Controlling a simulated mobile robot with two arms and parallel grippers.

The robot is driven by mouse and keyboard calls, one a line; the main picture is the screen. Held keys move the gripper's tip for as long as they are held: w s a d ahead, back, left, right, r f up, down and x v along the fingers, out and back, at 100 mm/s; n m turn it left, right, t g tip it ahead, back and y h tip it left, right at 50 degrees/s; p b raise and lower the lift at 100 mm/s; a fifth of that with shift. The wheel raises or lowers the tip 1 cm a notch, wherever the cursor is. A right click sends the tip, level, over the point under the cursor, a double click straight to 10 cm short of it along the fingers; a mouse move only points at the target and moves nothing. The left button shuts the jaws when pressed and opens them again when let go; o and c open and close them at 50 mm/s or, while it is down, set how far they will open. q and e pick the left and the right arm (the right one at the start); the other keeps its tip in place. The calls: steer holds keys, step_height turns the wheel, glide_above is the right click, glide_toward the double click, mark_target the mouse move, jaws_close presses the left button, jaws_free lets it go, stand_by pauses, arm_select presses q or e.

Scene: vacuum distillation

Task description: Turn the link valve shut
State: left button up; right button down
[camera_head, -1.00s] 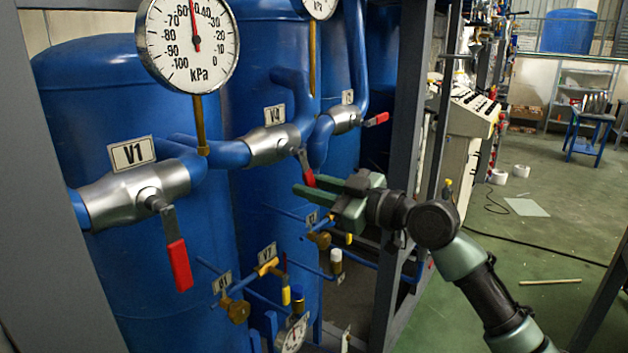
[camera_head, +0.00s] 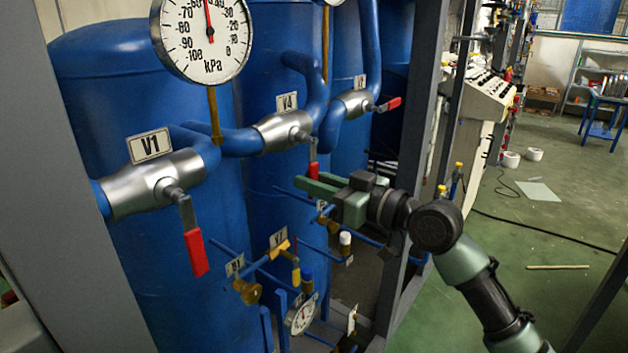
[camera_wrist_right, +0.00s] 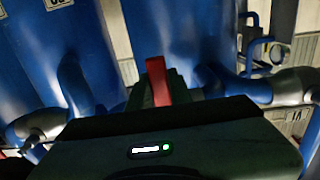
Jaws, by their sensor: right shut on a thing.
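The valve labelled V4 (camera_head: 275,132) is a silver body in the blue pipe between the tanks. Its lever has a red grip (camera_head: 313,168) and hangs down, slightly to the right. My right gripper (camera_head: 311,186) reaches in from the right at the lever's lower end. In the right wrist view the red grip (camera_wrist_right: 158,82) stands between the fingers (camera_wrist_right: 172,95), and the gripper is shut on it. The grip's lower end is hidden by the fingers. My left gripper is not in view.
Valve V1 (camera_head: 150,187) is at the left, its red lever hanging down. Another silver valve (camera_head: 356,103) is behind V4, its red lever pointing right. Small valves (camera_head: 280,249) and thin pipes lie below. A grey frame post (camera_head: 412,170) stands close by my arm.

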steer(key=shift+a+f, duration=0.1)
steer(key=shift+f, duration=0.05)
steer(key=c, duration=1.3)
jaws_free()
steer(key=b+v, duration=0.3)
steer(key=v, duration=0.5)
steer(key=shift+a, duration=0.1)
